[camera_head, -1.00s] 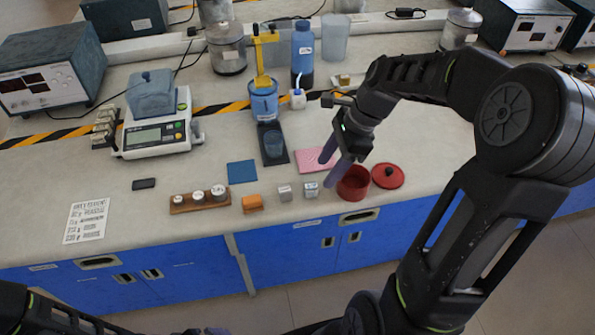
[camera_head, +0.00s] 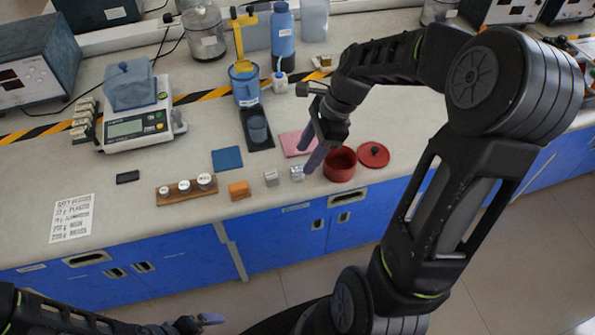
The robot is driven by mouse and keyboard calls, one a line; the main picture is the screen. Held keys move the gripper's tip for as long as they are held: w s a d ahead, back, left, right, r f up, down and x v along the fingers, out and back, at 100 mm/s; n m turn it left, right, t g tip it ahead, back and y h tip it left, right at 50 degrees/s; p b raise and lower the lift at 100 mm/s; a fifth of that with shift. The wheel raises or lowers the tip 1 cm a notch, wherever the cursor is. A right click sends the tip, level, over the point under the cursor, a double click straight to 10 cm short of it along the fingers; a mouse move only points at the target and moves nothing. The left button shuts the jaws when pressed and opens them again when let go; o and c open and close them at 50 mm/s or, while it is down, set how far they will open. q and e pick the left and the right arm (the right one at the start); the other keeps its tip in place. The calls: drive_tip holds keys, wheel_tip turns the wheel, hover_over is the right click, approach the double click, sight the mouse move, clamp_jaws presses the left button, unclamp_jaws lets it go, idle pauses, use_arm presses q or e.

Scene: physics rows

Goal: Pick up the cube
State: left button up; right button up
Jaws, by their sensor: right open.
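Two small grey metallic cubes stand on the bench near its front edge: a left cube (camera_head: 271,178) and a right cube (camera_head: 297,173). The right one has marks on its face. I cannot tell which one the task means. My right gripper (camera_head: 308,157) is open and empty, with its fingers just above and to the right of the right cube. One fingertip comes very close to that cube in the picture; contact cannot be told. My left gripper (camera_head: 205,321) shows only partly at the bottom edge, away from the bench top, and its jaw state is unclear.
A red pot (camera_head: 340,166) stands close right of my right gripper, with its red lid (camera_head: 373,155) beside it. A pink pad (camera_head: 296,144) lies behind the fingers. An orange block (camera_head: 239,190) and a wooden weight holder (camera_head: 187,193) stand to the left.

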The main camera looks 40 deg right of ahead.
sight(298, 169)
drive_tip(key=x, duration=0.5)
drive_tip(key=shift+w+d+f, duration=0.1)
drive_tip(key=shift+w+f, duration=0.05)
drive_tip(key=shift+c, duration=0.2)
clamp_jaws()
idle(0.6)
